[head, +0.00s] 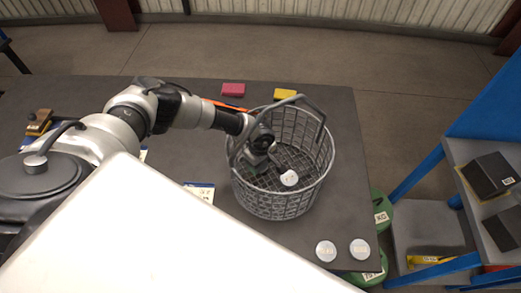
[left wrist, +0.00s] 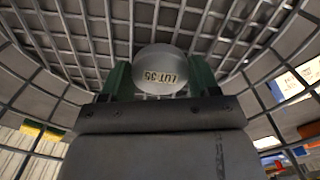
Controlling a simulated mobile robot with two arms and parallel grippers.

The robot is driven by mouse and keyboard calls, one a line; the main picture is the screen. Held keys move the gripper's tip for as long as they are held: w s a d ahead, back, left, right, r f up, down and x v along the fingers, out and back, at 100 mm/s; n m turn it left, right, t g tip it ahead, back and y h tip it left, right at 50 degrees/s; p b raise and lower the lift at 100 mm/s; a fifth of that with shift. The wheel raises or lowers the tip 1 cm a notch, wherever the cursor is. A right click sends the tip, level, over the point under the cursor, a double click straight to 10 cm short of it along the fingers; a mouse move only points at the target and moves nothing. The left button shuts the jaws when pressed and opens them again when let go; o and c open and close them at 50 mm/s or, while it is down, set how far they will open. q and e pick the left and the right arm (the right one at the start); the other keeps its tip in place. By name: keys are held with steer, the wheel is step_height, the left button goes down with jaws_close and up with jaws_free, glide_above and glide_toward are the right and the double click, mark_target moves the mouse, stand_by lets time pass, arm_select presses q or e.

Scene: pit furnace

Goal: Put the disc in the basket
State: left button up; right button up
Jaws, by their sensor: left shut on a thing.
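The basket (head: 275,205) is a round grey wire basket with a raised handle, standing on the dark table. My left gripper (head: 275,169) reaches down inside it from the left. It is shut on a white disc (head: 289,178), which shows inside the basket above the mesh floor. My right gripper is not in view.
Two more white discs (head: 326,250) (head: 360,249) lie at the table's front right edge. A pink block (head: 233,89) and a yellow block (head: 285,95) lie behind the basket. A blue shelf (head: 480,150) with dark boxes stands at the right.

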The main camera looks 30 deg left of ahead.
arm_select(q)
steer(key=shift+f, duration=0.3)
steer(key=shift+w, duration=0.1)
steer(key=shift+f, duration=0.15)
steer(key=o, duration=1.2)
steer(key=shift+c, duration=0.2)
steer(key=shift+r, duration=0.25)
step_height(320, 180, up, 12)
steer(key=b, duration=0.2)
